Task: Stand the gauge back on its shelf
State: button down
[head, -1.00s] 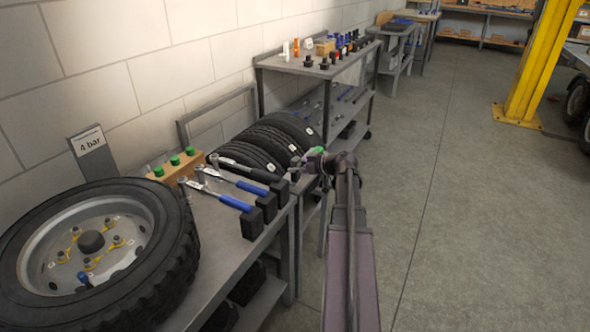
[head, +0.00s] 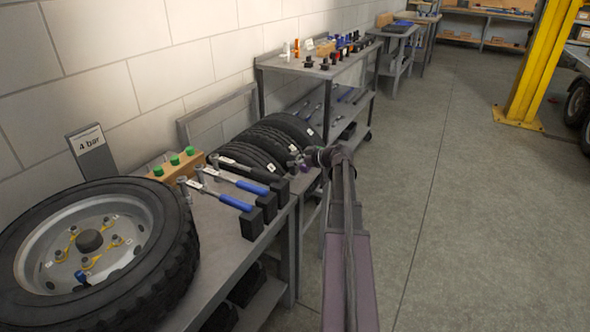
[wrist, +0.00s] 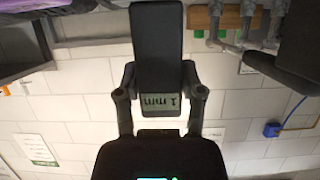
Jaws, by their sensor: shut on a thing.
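My gripper (wrist: 157,80) is shut on a dark oblong block, apparently the gauge (wrist: 157,42), with one finger on each side. A small pale panel with dark characters shows at its lower end in the wrist view. In the head view my gripper (head: 297,162) is in the air by the far end of the front bench, near the tyres. The gauge is too small to make out there. A grey two-level shelf unit (head: 290,64) stands beyond the tyres. Which shelf belongs to the gauge cannot be told.
On the front bench (head: 205,262) lie a large wheel (head: 175,285), a wooden block with green caps (head: 188,170) and several torque wrenches (head: 235,203) in black stands. Dark tyres (head: 250,155) stand between bench and shelf unit.

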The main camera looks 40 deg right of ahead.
aim_at(297, 167)
jog(key=shift+f+b, duration=1.2)
jog(key=shift+f, duration=0.2)
jog(key=shift+f, duration=0.2)
jog(key=shift+c, duration=1)
grip_release()
jog(key=shift+r, duration=0.2)
jog(key=shift+s+r, duration=0.1)
jog(key=p+v, duration=0.4)
jog(key=v, duration=0.8)
jog(key=shift+p, duration=0.35)
